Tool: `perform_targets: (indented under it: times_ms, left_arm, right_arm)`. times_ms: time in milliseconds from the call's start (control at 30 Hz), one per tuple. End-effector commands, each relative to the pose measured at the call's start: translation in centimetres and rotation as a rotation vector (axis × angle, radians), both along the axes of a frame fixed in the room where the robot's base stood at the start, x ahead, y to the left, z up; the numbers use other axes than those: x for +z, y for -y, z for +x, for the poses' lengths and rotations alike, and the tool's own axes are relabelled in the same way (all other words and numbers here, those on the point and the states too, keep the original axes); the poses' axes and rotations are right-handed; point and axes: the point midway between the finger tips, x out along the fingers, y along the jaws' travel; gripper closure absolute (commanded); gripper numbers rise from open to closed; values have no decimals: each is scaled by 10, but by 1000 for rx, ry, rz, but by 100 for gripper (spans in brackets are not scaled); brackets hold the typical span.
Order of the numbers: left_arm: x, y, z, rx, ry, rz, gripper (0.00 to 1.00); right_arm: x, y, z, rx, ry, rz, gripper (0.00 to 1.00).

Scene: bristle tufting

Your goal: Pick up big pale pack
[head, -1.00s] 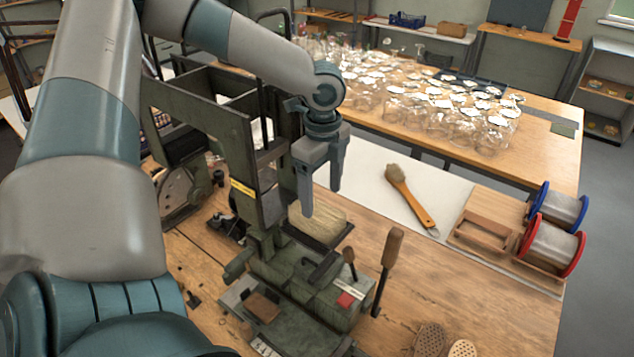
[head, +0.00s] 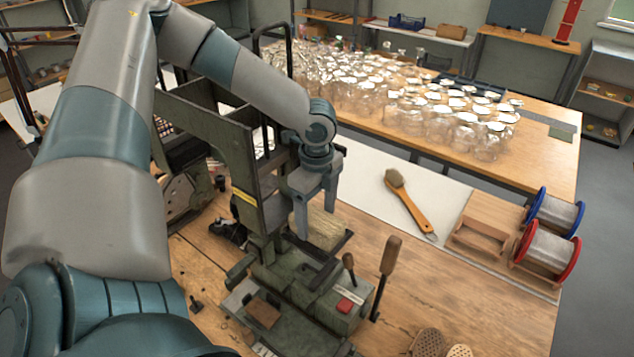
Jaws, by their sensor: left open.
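The big pale pack (head: 326,232), a straw-coloured bundle of bristle, sits on the dark green tufting machine (head: 310,278) near its middle. My left gripper (head: 316,224) comes down from above with its two fingers pointing down and apart. Its fingertips are at the pack's near-left and far-right sides in the picture, and they cover part of it. I cannot tell whether they touch the pack. My right gripper is not in view.
The machine's tall frame (head: 240,165) stands close left of the gripper. Two wooden-handled levers rise at the right, the taller one (head: 388,262) nearer the edge. A brush (head: 408,200) lies on the white sheet, with wire spools (head: 552,215) beyond. Glass jars crowd the rear table.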

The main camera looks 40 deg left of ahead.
Motion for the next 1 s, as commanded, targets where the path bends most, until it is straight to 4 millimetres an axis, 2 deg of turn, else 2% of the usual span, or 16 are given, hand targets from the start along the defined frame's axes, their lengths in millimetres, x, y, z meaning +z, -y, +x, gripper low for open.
perform_targets:
  times_ms: [267, 733, 767, 900, 967, 1000]
  left_arm:
    - [-16, 0, 0, 0, -1, 1, 30]
    - [-17, 0, 0, -1, 1, 1, 30]
    - [-17, 0, 0, -1, 1, 1, 32]
    - [-17, 0, 0, -1, 1, 1, 66]
    - [-17, 0, 0, -1, 1, 1, 79]
    - [-17, 0, 1, -1, 1, 1, 79]
  right_arm:
    - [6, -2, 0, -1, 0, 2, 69]
    - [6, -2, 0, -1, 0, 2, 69]
    - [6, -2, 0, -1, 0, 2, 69]
    - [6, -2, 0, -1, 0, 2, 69]
    - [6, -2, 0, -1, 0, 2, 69]
    - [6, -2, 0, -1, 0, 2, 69]
